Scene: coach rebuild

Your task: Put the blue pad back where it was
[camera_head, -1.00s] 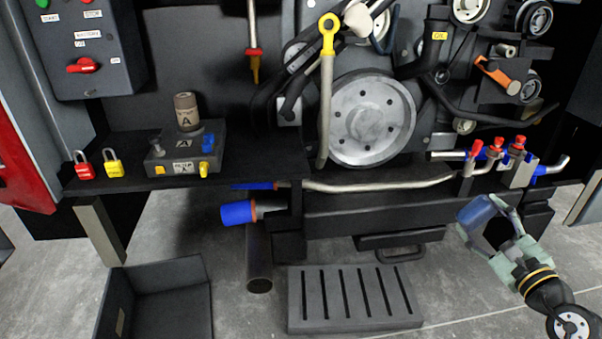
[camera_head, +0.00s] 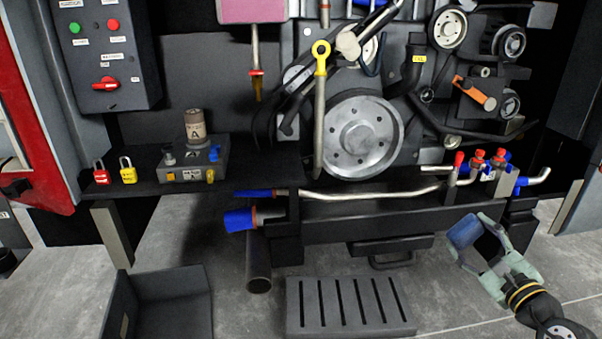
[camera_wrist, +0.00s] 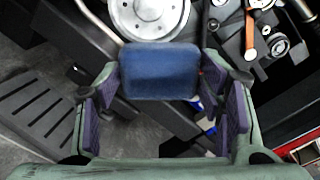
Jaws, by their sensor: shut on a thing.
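The blue pad (camera_head: 464,231) is a rounded blue block at the lower right of the head view. My gripper (camera_head: 477,237) is shut on it, with one finger at each side, and holds it in the air before the right end of the black bench. In the wrist view the blue pad (camera_wrist: 160,71) shows broad face on between the fingertips. The place where the pad was cannot be told from these frames.
An engine with a large grey pulley (camera_head: 360,133) stands behind. Pipes with red and blue taps (camera_head: 479,158) are close to the pad. A slotted grey block (camera_head: 350,306) and a dark open bin (camera_head: 165,300) are on the floor. Floor at the right is clear.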

